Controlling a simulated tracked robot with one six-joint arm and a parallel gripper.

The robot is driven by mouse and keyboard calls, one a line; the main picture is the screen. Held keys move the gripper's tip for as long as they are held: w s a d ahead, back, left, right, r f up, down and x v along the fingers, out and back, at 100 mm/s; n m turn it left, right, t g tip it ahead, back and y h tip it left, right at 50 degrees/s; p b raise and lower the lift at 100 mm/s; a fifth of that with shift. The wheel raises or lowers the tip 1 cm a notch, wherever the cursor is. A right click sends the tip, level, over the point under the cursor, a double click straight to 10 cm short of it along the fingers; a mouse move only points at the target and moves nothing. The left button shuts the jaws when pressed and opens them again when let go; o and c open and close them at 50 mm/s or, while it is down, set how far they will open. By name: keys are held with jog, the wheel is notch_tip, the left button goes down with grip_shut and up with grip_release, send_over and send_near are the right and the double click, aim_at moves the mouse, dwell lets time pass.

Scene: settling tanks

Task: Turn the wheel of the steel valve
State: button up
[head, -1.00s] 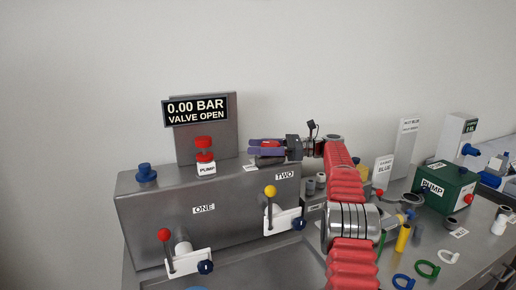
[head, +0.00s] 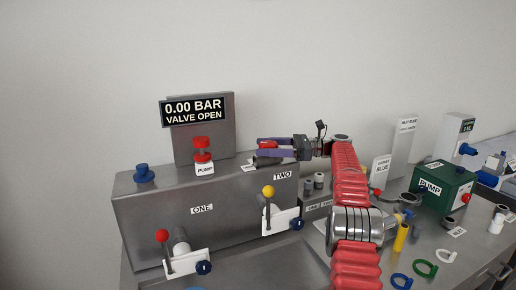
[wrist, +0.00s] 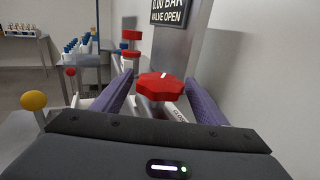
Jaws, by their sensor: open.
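A red lobed wheel (wrist: 161,86) with a white mark on top sits between the two purple fingers of my open gripper (wrist: 155,92) in the wrist view. The fingers stand on either side of it, with a gap visible; contact cannot be told. In the head view my gripper (head: 268,148) is above the back right of the steel box, pointing left, with a bit of red between its fingers. The valve's body is mostly hidden behind the gripper.
A red PUMP button (head: 203,150) and a blue knob (head: 144,173) stand on the steel box (head: 135,218). A display (head: 194,111) reads 0.00 BAR, VALVE OPEN. Red lever (head: 163,237) and yellow lever (head: 268,193) are on the front. A green pump box (head: 443,188) stands at right.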

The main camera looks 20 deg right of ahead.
jog(key=shift+v, duration=2)
jog(key=shift+r, duration=0.1)
jog(key=shift+w+a+r+t+h, duration=0.15)
jog(key=shift+a+r+t, duration=0.1)
jog(key=shift+r, duration=0.4)
jog(key=shift+w+a+r+t+h, duration=0.15)
jog(key=shift+a+r+t, duration=0.1)
jog(key=shift+r, duration=0.4)
jog(key=shift+s+d+r+m+t, duration=0.1)
jog(key=shift+r+m+t, duration=0.2)
jog(key=shift+s+d+r+m+t+h, duration=0.1)
jog(key=shift+d+r+m+t+h, duration=0.15)
jog(key=shift+r+m+t, duration=0.25)
jog(key=shift+s+d+r+m+t+h, duration=0.1)
jog(key=shift+d+r+m+t+h, duration=0.15)
jog(key=shift+r+t, duration=0.45)
jog(key=m+t+h, duration=0.1)
jog(key=t, duration=0.1)
jog(key=m+t+h, duration=0.4)
jog(key=m+h, duration=0.3)
jog(key=h, duration=0.2)
send_near(275, 143)
jog(key=s+a+f, duration=0.1)
jog(key=s+f, duration=0.1)
jog(key=s, duration=0.1)
jog(key=shift+w+a+r, duration=0.1)
jog(key=shift+r, duration=0.1)
